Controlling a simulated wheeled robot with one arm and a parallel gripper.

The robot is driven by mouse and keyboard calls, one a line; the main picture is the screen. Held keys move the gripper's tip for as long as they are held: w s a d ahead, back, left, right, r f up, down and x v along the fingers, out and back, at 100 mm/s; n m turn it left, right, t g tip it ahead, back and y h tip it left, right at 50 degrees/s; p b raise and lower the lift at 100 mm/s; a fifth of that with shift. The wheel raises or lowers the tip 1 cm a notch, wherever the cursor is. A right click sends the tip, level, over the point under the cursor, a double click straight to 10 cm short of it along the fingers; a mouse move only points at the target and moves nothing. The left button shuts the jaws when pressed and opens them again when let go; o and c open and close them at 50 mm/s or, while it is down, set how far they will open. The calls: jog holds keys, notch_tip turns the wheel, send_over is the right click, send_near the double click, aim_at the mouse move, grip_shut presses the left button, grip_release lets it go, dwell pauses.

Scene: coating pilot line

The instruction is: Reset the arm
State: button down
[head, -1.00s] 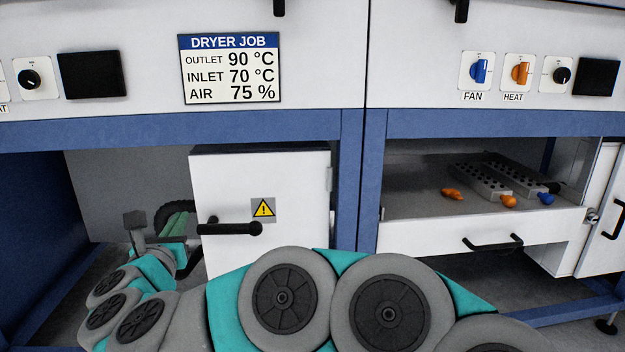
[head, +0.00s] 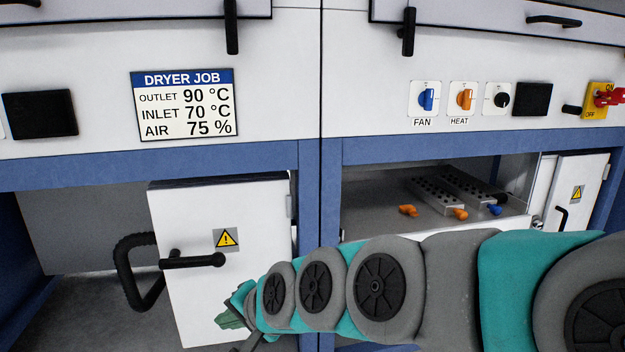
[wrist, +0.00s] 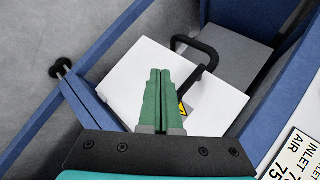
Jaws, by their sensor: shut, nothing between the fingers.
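My gripper shows in the wrist view (wrist: 158,100) with its two green fingers together and nothing between them. In the head view my gripper (head: 230,320) is at the lower end of my arm, in front of the lower part of the white cabinet door with a warning sign (head: 185,300). My arm stretches from the right edge toward the lower middle and hides part of the door and the drawer. The door also shows beyond the fingers in the wrist view (wrist: 215,105).
To the right, an open compartment holds metal manifolds (head: 435,195) with orange and blue fittings. Blue frame beams (head: 100,165) run across. The DRYER JOB sign (head: 184,105) hangs above.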

jog(key=s+d+f+n+g+h+p, duration=0.1)
jog(key=s+d+f+n+g+h, duration=0.1)
jog(key=s+d, duration=0.9)
jog(key=s+d+f+n+g+h+p, duration=0.1)
jog(key=s+d+f+g+h, duration=0.4)
jog(key=s+d, duration=0.6)
jog(key=d+f+n, duration=0.1)
jog(key=d+f, duration=0.1)
jog(key=d, duration=0.4)
jog(key=shift+d+n+g+h, duration=0.3)
jog(key=shift+d+n+h, duration=0.1)
